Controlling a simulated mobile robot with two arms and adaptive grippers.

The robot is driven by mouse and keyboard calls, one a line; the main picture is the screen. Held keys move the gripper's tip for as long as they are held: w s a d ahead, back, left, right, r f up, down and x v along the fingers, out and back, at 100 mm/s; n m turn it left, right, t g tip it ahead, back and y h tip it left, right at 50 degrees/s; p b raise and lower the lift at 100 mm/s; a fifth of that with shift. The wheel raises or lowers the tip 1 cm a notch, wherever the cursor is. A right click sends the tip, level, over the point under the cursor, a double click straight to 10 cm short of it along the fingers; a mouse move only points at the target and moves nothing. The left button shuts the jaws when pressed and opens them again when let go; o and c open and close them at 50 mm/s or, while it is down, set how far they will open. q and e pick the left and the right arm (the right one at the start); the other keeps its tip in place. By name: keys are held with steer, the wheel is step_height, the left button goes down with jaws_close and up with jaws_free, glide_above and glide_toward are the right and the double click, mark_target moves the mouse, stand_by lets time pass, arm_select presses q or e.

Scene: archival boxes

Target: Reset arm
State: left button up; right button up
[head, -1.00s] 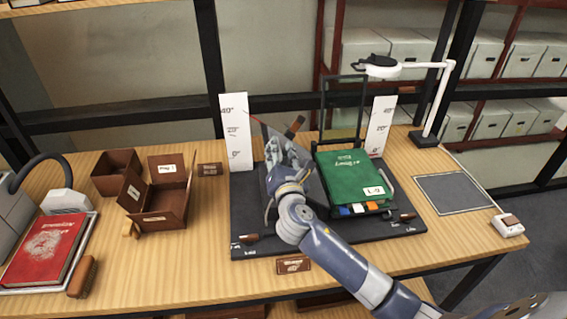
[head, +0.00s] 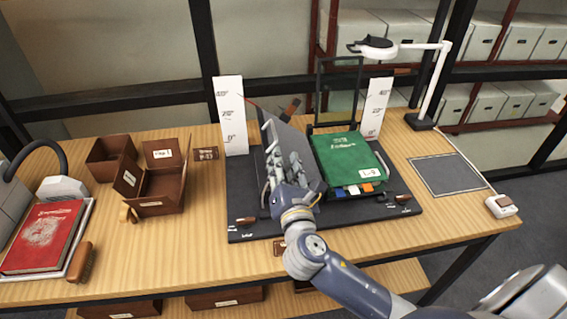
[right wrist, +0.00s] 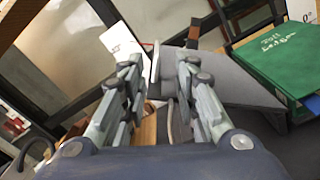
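My right gripper (head: 280,160) is over the left half of the dark cradle stand (head: 240,215), beside a raised grey panel (head: 272,135). In the right wrist view its two fingers (right wrist: 160,75) are spread apart, with a gap between them. The grey panel (right wrist: 235,80) lies beyond and beside the right finger; I cannot tell whether they touch. A green book (head: 345,155) lies on the right half of the stand and also shows in the right wrist view (right wrist: 280,55). My left gripper is not in view.
White angle scales (head: 231,115) and (head: 376,108) stand behind the cradle. A magnifier lamp (head: 430,85), a dark mat (head: 445,174) and a small white device (head: 502,206) are at the right. Brown boxes (head: 160,190) and a red book (head: 42,237) are at the left.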

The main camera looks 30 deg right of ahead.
steer(key=s+d+f+m+g, duration=0.2)
steer(key=s+f+m+g, duration=0.5)
steer(key=s+f+m, duration=0.45)
steer(key=s+a+f+m+g+y, duration=0.3)
steer(key=s+f+m, duration=0.1)
steer(key=s+m, duration=0.35)
steer(key=s+a+f+m+g+y, duration=0.2)
steer(key=s+f+m+g, duration=0.3)
steer(key=s, duration=0.3)
step_height(320, 180, down, 25)
steer(key=s, duration=0.2)
steer(key=s+d+f+g, duration=0.1)
steer(key=s+d+f, duration=0.1)
steer(key=s+f, duration=1.5)
steer(key=shift+d+m, duration=0.25)
steer(key=shift+m, duration=0.05)
